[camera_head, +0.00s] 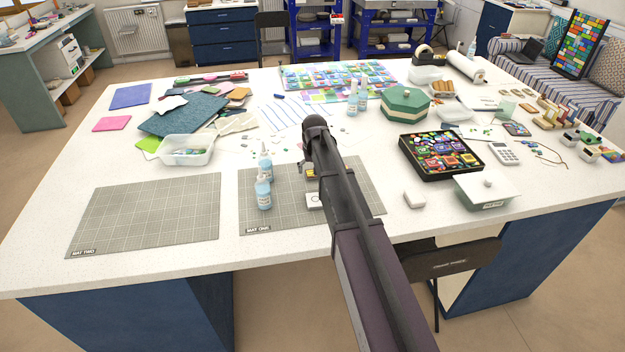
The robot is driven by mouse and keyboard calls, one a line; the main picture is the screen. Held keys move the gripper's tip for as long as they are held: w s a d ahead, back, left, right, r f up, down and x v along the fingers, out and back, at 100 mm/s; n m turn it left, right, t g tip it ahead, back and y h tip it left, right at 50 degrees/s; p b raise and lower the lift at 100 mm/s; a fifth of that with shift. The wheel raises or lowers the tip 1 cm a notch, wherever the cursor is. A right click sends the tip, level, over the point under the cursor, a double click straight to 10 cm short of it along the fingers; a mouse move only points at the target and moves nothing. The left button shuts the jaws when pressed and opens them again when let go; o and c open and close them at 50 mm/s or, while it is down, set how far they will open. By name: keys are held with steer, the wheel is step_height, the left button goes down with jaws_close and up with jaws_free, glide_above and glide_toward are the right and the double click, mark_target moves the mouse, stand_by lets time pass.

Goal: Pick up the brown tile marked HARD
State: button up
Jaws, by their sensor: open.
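I cannot pick out a brown tile marked HARD; the lettering on the small tiles is too small to read. A dark tray (476,167) at the right holds several coloured pieces, some with small light marks. My arm reaches from the lower right up over mat one (262,228), its far joint above the mat's back edge. My gripper is hidden behind the arm, so its fingers do not show. A small yellowish and dark piece (311,173) and a white block (314,201) show partly beside the arm, which covers the rest.
Blue-labelled bottles (264,193) stand on mat one, close left of my arm. Mat two (150,215) is bare. A clear tub (187,151), a green-lidded box (406,104) and a lidded pale container (487,192) stand around. A chair (450,262) is at the front edge.

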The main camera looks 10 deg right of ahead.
steer(key=shift+f+b, duration=0.35)
steer(key=shift+f, duration=0.3)
steer(key=c, duration=1.2)
